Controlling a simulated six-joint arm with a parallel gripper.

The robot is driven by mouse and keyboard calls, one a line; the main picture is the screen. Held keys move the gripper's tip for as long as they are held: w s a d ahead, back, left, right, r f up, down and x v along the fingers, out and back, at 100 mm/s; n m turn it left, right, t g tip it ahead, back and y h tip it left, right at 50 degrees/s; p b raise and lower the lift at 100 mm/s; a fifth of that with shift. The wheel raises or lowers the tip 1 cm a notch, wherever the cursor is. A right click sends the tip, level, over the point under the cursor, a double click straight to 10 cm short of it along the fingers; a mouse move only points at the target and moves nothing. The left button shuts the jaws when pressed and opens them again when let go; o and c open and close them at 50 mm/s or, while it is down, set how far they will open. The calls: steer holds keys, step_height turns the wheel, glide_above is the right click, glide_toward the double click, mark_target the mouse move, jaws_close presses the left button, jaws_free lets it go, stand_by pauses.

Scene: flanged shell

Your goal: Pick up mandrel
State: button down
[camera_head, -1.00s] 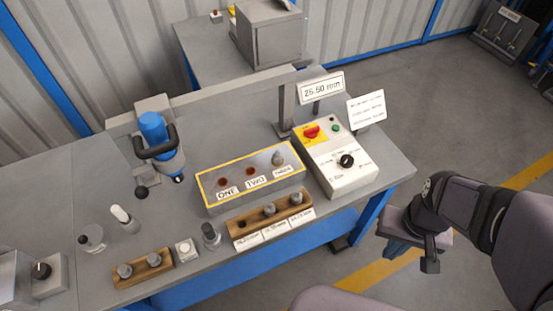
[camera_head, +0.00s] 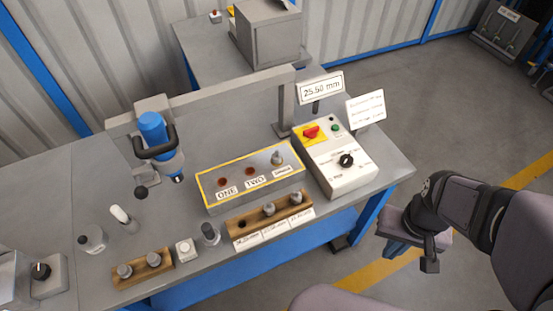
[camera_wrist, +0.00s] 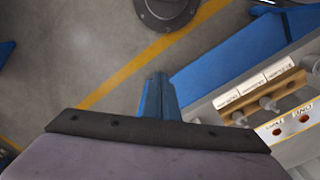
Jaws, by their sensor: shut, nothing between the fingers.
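Two grey metal mandrels, a middle one (camera_head: 269,209) and a right one (camera_head: 296,198), stand upright in the wooden rack (camera_head: 254,224) at the bench's front edge. The rack's left hole looks empty. They also show, small, in the wrist view, the middle one (camera_wrist: 267,104) and another (camera_wrist: 240,118). White labels in front of the rack are too blurred to read. My gripper (camera_head: 400,252) hangs off the bench's right end, over the floor, well apart from the rack. In the wrist view its blue fingers (camera_wrist: 158,97) are together and empty.
Behind the rack is a yellow-edged box (camera_head: 225,202) with holes marked ONE and TWO and a knobbed piece in the third. A control box (camera_head: 345,178) stands to its right. A smaller wooden rack (camera_head: 130,280) and loose parts lie left. Floor beneath my gripper is clear.

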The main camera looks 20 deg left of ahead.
stand_by(0.3)
steer(key=c, duration=1.8)
jaws_free()
